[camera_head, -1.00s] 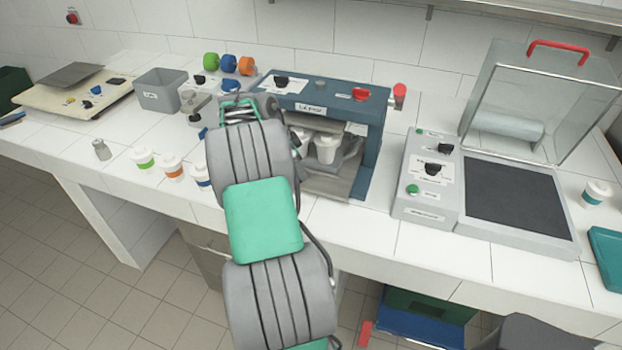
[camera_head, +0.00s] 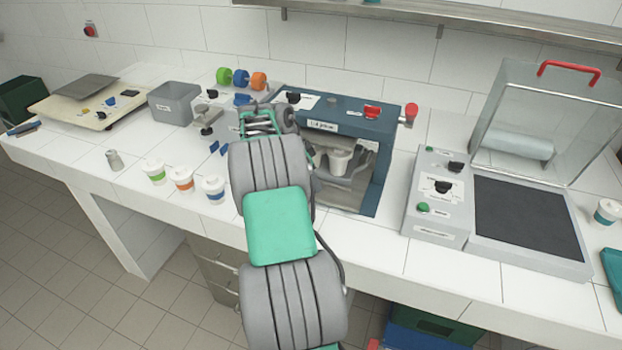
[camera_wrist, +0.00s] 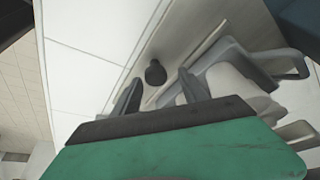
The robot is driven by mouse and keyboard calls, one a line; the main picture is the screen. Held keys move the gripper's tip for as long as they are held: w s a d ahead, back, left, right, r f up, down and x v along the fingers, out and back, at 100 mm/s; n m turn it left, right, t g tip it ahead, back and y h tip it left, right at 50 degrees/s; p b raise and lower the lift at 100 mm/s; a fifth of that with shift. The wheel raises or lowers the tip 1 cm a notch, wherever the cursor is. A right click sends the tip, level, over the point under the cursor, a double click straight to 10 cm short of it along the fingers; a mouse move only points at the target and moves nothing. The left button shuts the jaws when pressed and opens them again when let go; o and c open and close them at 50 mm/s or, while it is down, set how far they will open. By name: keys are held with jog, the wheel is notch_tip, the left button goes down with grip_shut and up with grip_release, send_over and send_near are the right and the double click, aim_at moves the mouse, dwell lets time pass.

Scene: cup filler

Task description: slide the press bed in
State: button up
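The lid press (camera_head: 383,145) is a dark blue frame with a red knob on top, in the middle of the counter. Its grey press bed (camera_head: 345,197) lies inside the opening and carries a white cup (camera_head: 339,161). In the head view my arm covers the left side of the press and hides my gripper. In the wrist view my gripper (camera_wrist: 159,77) shows two dark fingers standing apart. A dark round knob (camera_wrist: 155,72) on a grey surface shows between and just beyond the fingertips. I cannot tell whether the fingers touch it.
Several lidded cups, one of them orange-banded (camera_head: 182,180), stand left of my arm near the counter's front edge. A grey bin (camera_head: 173,104) stands behind them. A grey control box (camera_head: 437,200) and a clear-lidded machine (camera_head: 532,215) stand to the right. Counter tiles before the press are clear.

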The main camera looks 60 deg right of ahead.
jog(key=v, duration=0.7)
jog(key=shift+r, duration=0.3)
jog(key=shift+a, duration=0.1)
